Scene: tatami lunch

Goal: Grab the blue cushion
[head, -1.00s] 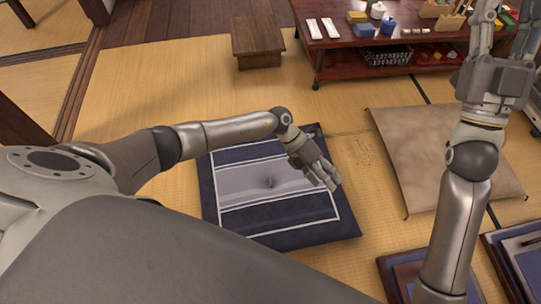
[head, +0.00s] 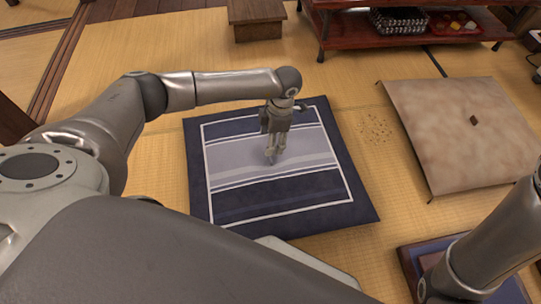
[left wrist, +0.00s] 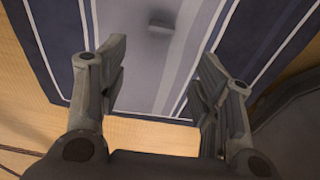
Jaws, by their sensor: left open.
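The blue cushion (head: 285,200) lies flat on the tatami in the middle of the head view, navy with pale grey-blue bands and white lines. My left gripper (head: 272,157) points down over its central pale band. I cannot tell from the head view whether the fingertips touch the fabric. In the left wrist view the left gripper's fingers (left wrist: 163,62) stand wide apart with nothing between them, and the cushion (left wrist: 150,80) spreads out beyond them, with a small grey tuft. My right gripper is out of view.
A beige cushion (head: 465,135) with a small dark square on it lies to the right. A low wooden stool (head: 257,20) and a dark red low table (head: 400,40) stand at the back. A dark-edged tray-like item (head: 415,255) is at lower right. Bare tatami (head: 345,78) lies between them.

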